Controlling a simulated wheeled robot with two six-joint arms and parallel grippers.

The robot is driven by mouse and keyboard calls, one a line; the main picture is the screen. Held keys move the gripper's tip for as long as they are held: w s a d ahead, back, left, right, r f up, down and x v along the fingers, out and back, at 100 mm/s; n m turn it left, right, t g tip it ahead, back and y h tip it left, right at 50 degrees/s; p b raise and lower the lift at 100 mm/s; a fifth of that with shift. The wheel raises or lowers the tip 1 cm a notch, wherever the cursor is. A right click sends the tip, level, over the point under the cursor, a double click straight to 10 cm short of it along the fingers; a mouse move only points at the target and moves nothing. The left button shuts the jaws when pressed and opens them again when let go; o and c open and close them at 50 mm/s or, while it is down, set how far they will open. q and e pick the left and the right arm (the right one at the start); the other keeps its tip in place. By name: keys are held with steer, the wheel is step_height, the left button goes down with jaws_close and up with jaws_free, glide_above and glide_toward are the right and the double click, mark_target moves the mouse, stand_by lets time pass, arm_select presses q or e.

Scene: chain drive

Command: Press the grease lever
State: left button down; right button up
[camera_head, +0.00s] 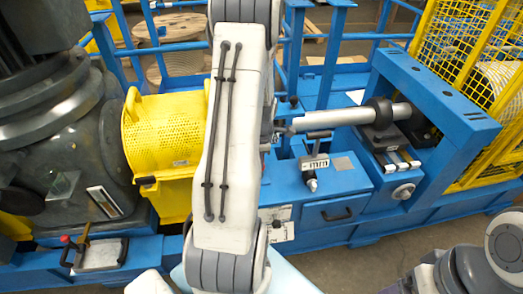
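A small lever with a red knob (65,239) stands at the lower left, on a blue ledge beside a pale plate (101,254); I cannot tell for sure that it is the grease lever. A second small fitting with a dark top and a pale knob (312,184) stands on the blue machine bed right of centre. One large white arm link of mine crosses the middle of the view and hides what lies behind it. Another part of my arms shows at the lower right. Neither gripper can be made out.
A large grey machine housing (75,140) fills the left. A yellow perforated guard (165,135) stands beside it. A metal shaft (345,117) runs toward a blue frame (440,90) on the right. A yellow mesh cage (470,40) is behind. A blue drawer (335,212) faces front.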

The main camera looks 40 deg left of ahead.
arm_select(q)
steer(key=shift+s+d+f+b, duration=0.25)
steer(key=shift+f+b, duration=0.1)
steer(key=shift+f, duration=0.2)
steer(key=shift+s+d+f+b, duration=0.2)
steer(key=shift+f+b, duration=0.15)
steer(key=shift+f, duration=0.15)
arm_select(e)
steer(key=shift+s+f, duration=0.15)
steer(key=shift+f, duration=1)
arm_select(q)
steer(key=s+d+r, duration=0.1)
steer(key=d+r, duration=0.1)
steer(key=r, duration=0.5)
steer(key=s+d+r+p, duration=0.1)
steer(key=r, duration=0.6)
steer(key=shift+s+d, duration=0.25)
steer(key=shift+d, duration=0.15)
arm_select(e)
steer(key=shift+d+r, duration=0.2)
steer(key=shift+r, duration=0.4)
